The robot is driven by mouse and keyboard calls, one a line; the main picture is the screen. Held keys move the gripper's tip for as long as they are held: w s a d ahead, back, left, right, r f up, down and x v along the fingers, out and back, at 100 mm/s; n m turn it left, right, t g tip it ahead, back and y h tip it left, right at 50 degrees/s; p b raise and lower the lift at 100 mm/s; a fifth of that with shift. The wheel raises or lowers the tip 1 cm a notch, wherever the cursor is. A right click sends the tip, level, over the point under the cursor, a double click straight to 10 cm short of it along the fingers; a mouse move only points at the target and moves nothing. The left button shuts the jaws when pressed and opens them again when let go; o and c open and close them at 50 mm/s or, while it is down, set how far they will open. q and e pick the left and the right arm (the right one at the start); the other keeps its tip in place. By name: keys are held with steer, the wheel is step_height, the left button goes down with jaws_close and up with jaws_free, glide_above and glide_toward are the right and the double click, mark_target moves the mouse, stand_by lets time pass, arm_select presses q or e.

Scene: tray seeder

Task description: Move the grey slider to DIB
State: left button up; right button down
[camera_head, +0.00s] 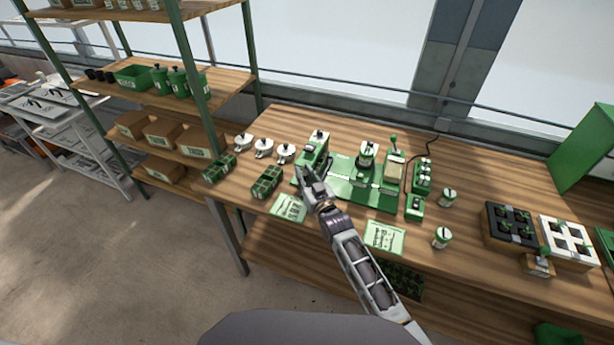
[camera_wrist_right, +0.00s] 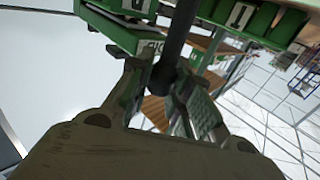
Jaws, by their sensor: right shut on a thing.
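The green tray seeder (camera_head: 370,196) stands on the wooden bench. My right gripper (camera_head: 308,176) reaches its left end, by an upright green unit (camera_head: 313,150). In the right wrist view my right gripper (camera_wrist_right: 160,85) is shut on the grey slider (camera_wrist_right: 164,74), which shows as a dark grey rod with a rounded end between the fingers. Green panels with white labels (camera_wrist_right: 152,47) lie just beyond it. The lettering is partly hidden and too blurred to read surely. The gripper hides the slider in the head view. My left gripper is not in view.
Green cell trays (camera_head: 267,182) and several white lidded pots (camera_head: 264,147) stand left of the seeder. Cards (camera_head: 384,237) lie in front. Small jars (camera_head: 442,237) and a black seedling tray (camera_head: 510,222) stand to the right. A shelf rack (camera_head: 185,85) rises at the left.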

steer(key=a, duration=0.1)
steer(key=w+a, duration=0.1)
steer(key=a, duration=0.1)
steer(key=shift+r+b, duration=0.1)
steer(key=shift+b, duration=0.2)
steer(key=c, duration=1.7)
jaws_free()
steer(key=shift+c, duration=0.2)
steer(key=o, duration=0.4)
steer(key=shift+a, duration=0.2)
steer(key=shift+o, duration=0.2)
steer(key=shift+s+d, duration=0.15)
steer(key=shift+d, duration=0.1)
